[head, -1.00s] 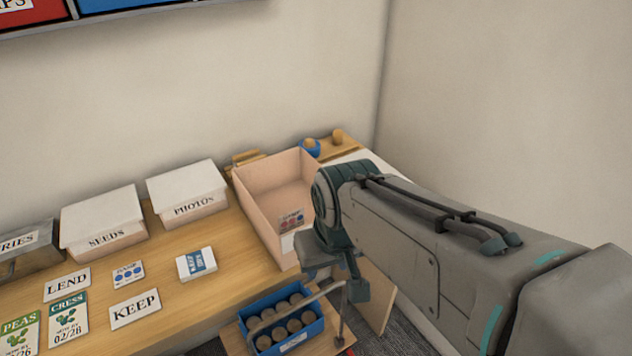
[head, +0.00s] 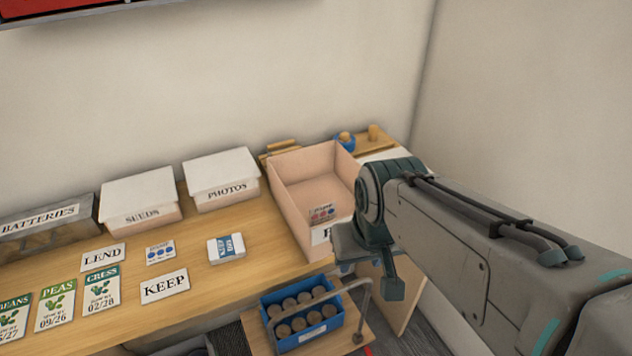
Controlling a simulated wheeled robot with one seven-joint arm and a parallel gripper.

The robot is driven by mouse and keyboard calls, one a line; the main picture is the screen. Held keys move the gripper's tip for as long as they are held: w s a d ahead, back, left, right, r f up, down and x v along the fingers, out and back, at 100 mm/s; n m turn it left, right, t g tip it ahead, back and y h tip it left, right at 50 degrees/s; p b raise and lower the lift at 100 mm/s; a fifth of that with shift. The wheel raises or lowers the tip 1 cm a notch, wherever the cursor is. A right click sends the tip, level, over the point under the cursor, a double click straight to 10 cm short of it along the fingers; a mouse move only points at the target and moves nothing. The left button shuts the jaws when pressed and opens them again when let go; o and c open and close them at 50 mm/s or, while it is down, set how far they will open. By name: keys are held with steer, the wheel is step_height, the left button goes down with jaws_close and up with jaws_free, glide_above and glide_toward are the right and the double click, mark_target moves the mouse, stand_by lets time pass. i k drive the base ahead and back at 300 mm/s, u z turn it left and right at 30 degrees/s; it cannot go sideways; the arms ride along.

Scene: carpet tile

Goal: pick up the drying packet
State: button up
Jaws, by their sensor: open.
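The drying packet (head: 226,248), a small white packet with a blue printed panel, lies flat on the wooden desk. It is right of the KEEP label and in front of the PHOTOS box. My gripper (head: 372,268) is well to the right of the packet, by the near right corner of the open pink box. It is open and apart from the packet. My arm hides part of the gripper, and the fingertips are hard to make out.
The open pink box (head: 289,205) with a card inside stands between packet and arm. The PHOTOS box (head: 220,178) and SEEDS box (head: 140,203) stand behind. The KEEP label (head: 164,286) and seed packets lie left. A blue crate (head: 333,333) of round brown things sits lower in front.

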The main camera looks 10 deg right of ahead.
mark_target(226, 248)
steer(key=z, duration=0.75)
steer(key=i, duration=0.15)
steer(key=u, duration=1.85)
